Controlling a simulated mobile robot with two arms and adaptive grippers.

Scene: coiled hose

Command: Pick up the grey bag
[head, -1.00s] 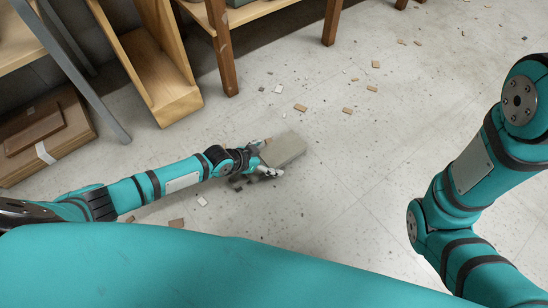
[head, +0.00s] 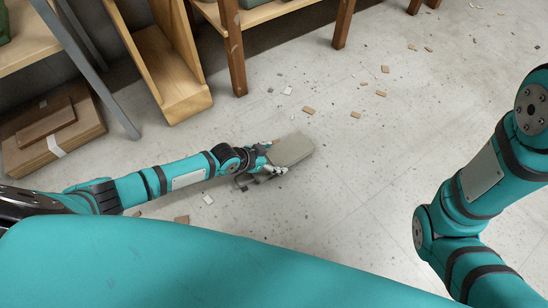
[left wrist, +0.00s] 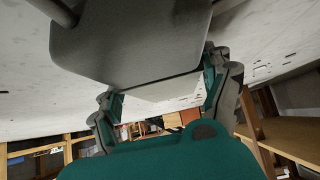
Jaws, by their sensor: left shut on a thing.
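The grey bag (head: 292,149) is a flat grey block-like shape at the end of my left arm in the head view. In the left wrist view the bag (left wrist: 130,45) fills the upper middle, close to the camera. My left gripper (head: 278,164) is shut on the bag's near end, with fingers on both sides of it in the left wrist view (left wrist: 162,85). I cannot tell for sure how far the bag is off the floor. My right arm (head: 465,200) shows at the right, but its gripper is out of view.
A wooden shelf unit (head: 170,85) and a table leg (head: 233,50) stand beyond my left arm. Flat cardboard boxes (head: 75,140) lie at the far left. Small scraps (head: 308,110) litter the pale floor (head: 400,150), which is otherwise open to the right.

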